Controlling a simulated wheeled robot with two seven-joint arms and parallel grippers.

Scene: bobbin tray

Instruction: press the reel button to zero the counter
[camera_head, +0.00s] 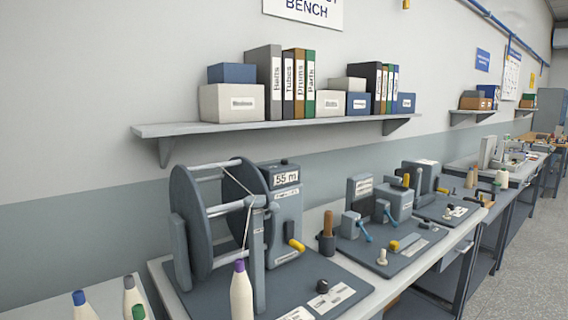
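A large dark grey reel (188,228) with two round side discs stands on a dark base plate (290,283) on the near bench. Beside it on the right is a grey counter box (287,215) whose display (286,179) reads "55 m". A yellow-ended handle (296,245) sticks out of the box's lower front. A small black knob (322,286) stands on the base plate to the right, by a white label. I cannot tell which part is the reel button. Neither of my grippers is in view.
A white cone with a purple tip (241,291) stands in front of the reel; several more cones are at the lower left. A brown-handled tool in a holder (327,236) and vise-like devices (397,200) stand farther right. A shelf (270,124) with boxes and binders hangs above.

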